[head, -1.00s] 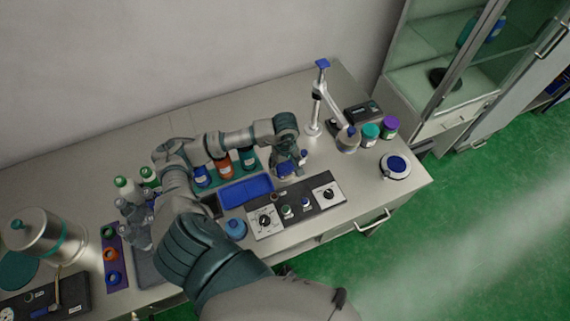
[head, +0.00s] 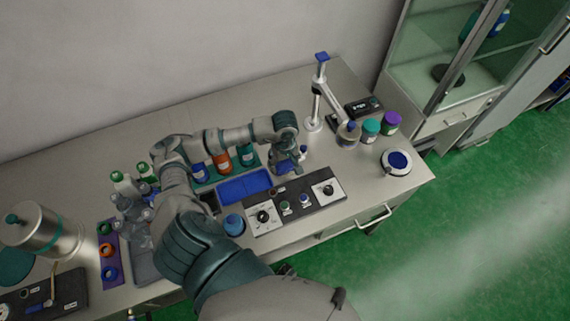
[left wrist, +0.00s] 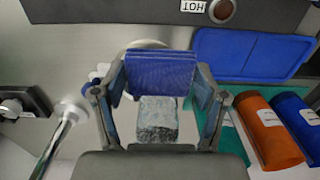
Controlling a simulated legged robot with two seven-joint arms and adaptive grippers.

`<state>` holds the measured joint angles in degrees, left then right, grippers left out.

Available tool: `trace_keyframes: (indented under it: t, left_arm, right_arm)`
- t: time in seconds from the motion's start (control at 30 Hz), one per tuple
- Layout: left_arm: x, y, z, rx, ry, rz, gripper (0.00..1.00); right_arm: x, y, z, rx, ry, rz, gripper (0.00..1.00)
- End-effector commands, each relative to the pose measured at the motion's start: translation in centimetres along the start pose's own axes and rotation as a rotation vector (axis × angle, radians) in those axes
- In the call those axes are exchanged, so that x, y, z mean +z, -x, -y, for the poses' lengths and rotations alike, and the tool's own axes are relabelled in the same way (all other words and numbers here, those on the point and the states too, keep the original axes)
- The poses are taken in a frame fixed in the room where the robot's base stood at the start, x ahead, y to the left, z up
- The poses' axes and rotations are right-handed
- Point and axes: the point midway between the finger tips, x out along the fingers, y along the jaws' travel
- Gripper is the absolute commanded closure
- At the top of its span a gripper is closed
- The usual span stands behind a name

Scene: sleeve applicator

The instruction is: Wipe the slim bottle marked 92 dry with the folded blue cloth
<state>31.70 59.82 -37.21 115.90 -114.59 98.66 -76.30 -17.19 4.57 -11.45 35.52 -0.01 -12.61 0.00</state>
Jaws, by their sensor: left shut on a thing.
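My left gripper (head: 285,164) is low over the table, right of the teal rack. In the left wrist view it (left wrist: 160,85) is shut on the folded blue cloth (left wrist: 160,70), which spans between its fingers. A pale grey, speckled block (left wrist: 156,120) shows between the fingers, nearer the palm; I cannot tell what it is. My right gripper is not in view.
A blue tray (head: 262,181) and a control panel (head: 311,192) lie in front of the gripper. A white stand (head: 315,110) is behind right. Several clear bottles (head: 130,218) are at left.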

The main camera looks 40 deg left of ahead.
Motion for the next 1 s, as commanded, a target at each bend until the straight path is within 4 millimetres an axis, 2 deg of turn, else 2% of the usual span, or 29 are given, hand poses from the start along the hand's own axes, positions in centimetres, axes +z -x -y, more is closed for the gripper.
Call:
trace_keyframes:
  t: [0.5, 1.0]
  left_arm:
    - [0.0, 3.8, -0.1, 0.003, 0.000, -0.001, 0.52]
    - [0.0, 3.4, 0.0, 0.002, 0.000, -0.001, 0.52]
  right_arm:
    - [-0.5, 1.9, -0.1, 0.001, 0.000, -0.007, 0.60]
    - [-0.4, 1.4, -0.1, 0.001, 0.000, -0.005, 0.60]
